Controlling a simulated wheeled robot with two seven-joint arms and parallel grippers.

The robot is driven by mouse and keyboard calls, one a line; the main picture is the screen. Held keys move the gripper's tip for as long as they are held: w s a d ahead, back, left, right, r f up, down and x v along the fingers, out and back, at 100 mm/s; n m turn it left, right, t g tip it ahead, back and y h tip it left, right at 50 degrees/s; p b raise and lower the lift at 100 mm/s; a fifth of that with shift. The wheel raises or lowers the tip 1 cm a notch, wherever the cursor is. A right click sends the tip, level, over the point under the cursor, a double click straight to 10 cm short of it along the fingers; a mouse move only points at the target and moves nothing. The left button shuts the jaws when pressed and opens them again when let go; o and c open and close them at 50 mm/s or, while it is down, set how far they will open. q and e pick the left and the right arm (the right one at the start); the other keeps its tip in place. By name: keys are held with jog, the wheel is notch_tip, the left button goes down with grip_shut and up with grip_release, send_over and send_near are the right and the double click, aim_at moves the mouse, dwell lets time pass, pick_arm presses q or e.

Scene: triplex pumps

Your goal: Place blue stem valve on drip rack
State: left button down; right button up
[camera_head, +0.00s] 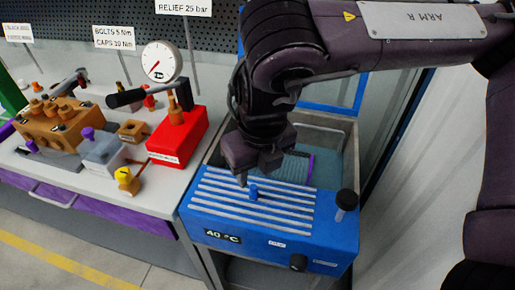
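The drip rack (222,203) is a set of pale slats on top of a blue tank unit labelled 40 °C. A small blue stem valve (253,192) shows at the slats near the rack's middle, roughly upright. My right gripper (246,180) points down just above and behind it, with one dark fingertip beside the valve's upper end. I cannot tell whether the fingers touch the valve or how far apart they are. The valve's lower end is hard to make out among the slats. My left gripper is not in view.
A red block (178,137) with a pressure gauge (161,62) stands on the bench at left. A brown pump body (55,122), a grey block (104,153) and a yellow part (127,181) stand farther left.

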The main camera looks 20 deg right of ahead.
jog(key=r, duration=0.3)
jog(key=s+r, duration=0.1)
jog(key=r, duration=0.1)
jog(key=shift+d+r+p, duration=0.1)
jog(key=shift+r+p, duration=0.1)
jog(key=shift+p, duration=0.15)
